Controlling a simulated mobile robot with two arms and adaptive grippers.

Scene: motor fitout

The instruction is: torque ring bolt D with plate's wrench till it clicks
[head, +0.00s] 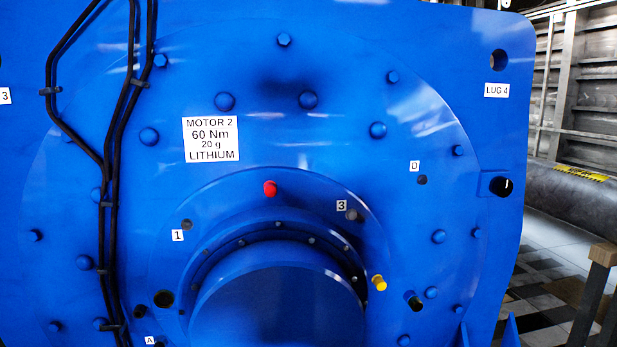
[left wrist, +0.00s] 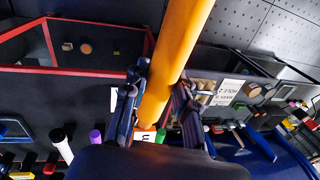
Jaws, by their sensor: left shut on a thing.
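The big blue motor (head: 330,130) fills most of the head view. Its white plate (head: 211,139) reads MOTOR 2, 60 Nm, 20 g, LITHIUM. Label A (head: 150,340) is at the bottom edge. In the left wrist view my left gripper (left wrist: 160,112) is shut on a thick orange bar (left wrist: 178,55), which looks like a tool handle. Its working end and any torque marking are out of view. Neither gripper shows in the head view.
Black cables (head: 107,180) run down the motor's left side. A red peg (head: 270,188) and a yellow peg (head: 379,283) stick out near the centre hub. In the left wrist view a dark surface holds a red-framed bin (left wrist: 75,71) and several coloured handles, close around the gripper.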

